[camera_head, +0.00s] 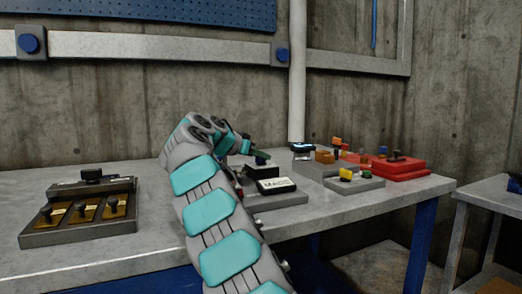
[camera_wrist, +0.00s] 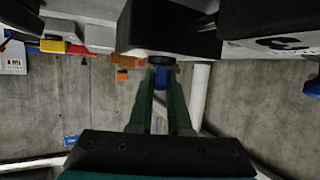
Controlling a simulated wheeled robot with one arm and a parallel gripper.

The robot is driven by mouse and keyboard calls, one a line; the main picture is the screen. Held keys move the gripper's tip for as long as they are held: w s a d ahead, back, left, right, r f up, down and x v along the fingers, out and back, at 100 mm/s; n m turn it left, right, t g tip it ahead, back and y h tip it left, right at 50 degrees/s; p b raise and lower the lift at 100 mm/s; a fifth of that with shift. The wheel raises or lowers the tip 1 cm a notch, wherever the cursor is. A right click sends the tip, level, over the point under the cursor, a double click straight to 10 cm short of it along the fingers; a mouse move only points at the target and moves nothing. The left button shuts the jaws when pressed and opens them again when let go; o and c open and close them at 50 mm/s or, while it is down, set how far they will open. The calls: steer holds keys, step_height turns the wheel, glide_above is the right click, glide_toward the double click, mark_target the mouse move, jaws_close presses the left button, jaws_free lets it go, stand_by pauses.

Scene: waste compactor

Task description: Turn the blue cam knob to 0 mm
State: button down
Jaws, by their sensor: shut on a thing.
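The blue cam knob (camera_wrist: 162,79) shows as a small patch of blue between the two green fingers of my gripper (camera_wrist: 162,72) in the wrist view. My gripper is shut on it. The fingertips hide most of the knob, and I cannot read its angle or any mm mark. A dark block (camera_wrist: 150,22) lies right by the fingertips. In the head view, my gripper (camera_head: 261,155) reaches down at a dark unit with a white display (camera_head: 276,185) on the bench; its text is too small to read surely. My arm hides part of this unit.
On the bench (camera_head: 160,265), a dark panel with several brass plates (camera_head: 80,214) stands left. Right of my gripper are a grey fixture with coloured parts (camera_head: 350,177) and a red unit (camera_head: 400,167). A white pipe (camera_head: 297,75) rises behind. The bench front between the left panel and my arm is clear.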

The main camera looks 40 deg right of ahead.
steer(key=shift+w+r+m+g+p, duration=0.1)
steer(key=shift+m+g+p, duration=0.45)
steer(key=shift+p, duration=0.4)
steer(key=shift+m+g+p, duration=0.35)
steer(key=shift+g+p, duration=0.2)
steer(key=c, duration=0.9)
jaws_free()
steer(key=shift+o, duration=0.2)
steer(key=shift+v, duration=3.8)
steer(key=shift+o, duration=0.2)
steer(key=shift+a, duration=0.1)
